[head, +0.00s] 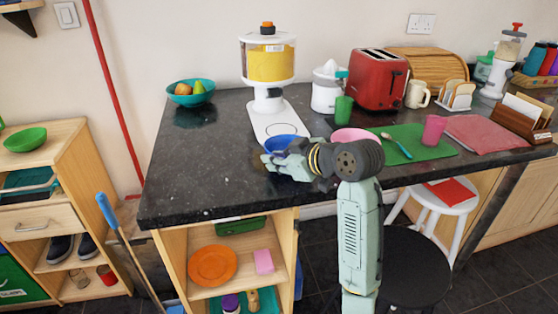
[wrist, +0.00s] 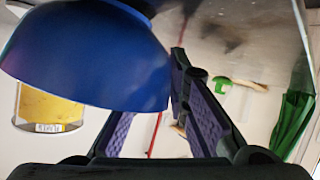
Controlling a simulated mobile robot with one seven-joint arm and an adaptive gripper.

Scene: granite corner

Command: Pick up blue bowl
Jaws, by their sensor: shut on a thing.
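The blue bowl (head: 279,145) is at the front middle of the dark counter in the head view, partly hidden behind my gripper (head: 272,157). In the wrist view, the blue bowl (wrist: 90,55) fills the upper left, with its curved outside close to the camera. My gripper (wrist: 160,105) has its purple-padded fingers on either side of the bowl's edge and is shut on it. I cannot tell whether the bowl touches the counter.
A cereal dispenser (head: 268,75) on a white base (head: 277,124) stands just behind the bowl. A teal fruit bowl (head: 191,97) sits at the back left. The counter's front left is clear.

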